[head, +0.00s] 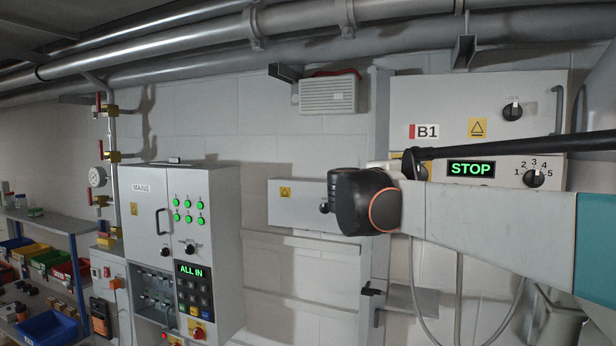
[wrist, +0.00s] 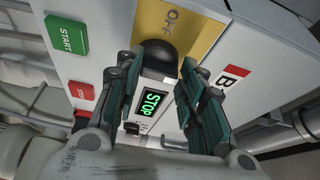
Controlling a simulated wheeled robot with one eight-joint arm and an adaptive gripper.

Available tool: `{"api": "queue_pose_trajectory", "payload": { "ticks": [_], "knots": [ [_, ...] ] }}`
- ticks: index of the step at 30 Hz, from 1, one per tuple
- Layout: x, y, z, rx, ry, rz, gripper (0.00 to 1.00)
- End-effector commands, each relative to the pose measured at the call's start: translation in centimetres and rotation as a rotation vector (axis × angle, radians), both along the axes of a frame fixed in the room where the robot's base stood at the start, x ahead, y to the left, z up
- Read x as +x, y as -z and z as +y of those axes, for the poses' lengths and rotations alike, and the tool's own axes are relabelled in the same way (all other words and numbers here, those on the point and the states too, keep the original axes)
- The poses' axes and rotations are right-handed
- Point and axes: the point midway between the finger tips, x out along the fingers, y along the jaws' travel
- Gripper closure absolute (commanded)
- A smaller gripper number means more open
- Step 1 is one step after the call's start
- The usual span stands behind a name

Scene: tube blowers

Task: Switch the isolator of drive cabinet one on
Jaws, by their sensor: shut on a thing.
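The drive cabinet marked B1 (head: 433,96) is on the wall at the right in the head view, with a green STOP display (head: 471,169). In the wrist view its isolator is a black knob (wrist: 158,60) on a yellow plate (wrist: 205,22), with the word OFF beside it. My gripper (wrist: 161,72) has one finger on each side of the knob and is shut on it. The display (wrist: 150,104) reads STOP between the fingers. In the head view my arm hides the isolator and my fingers.
A green START button (wrist: 67,36) and a red button (wrist: 82,92) lie left of the fingers in the wrist view. The MAINS cabinet (head: 142,202) stands left in the head view, its display (head: 192,271) reading ALL IN. A shelf with bins (head: 47,326) is far left.

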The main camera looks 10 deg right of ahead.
Motion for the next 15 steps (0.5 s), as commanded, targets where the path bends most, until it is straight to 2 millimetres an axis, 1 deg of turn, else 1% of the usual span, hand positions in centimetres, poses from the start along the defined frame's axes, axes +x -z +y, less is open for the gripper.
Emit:
{"api": "queue_pose_trajectory", "payload": {
  "ticks": [1,7,15],
  "knots": [
    [0.15,-0.65,-0.12,0.006,-0.001,-0.012,0.88],
    [0.09,-0.65,-0.18,0.053,-0.001,-0.044,0.89],
    [0.03,-0.62,-0.21,0.071,0.000,-0.055,0.89]
  ]
}}
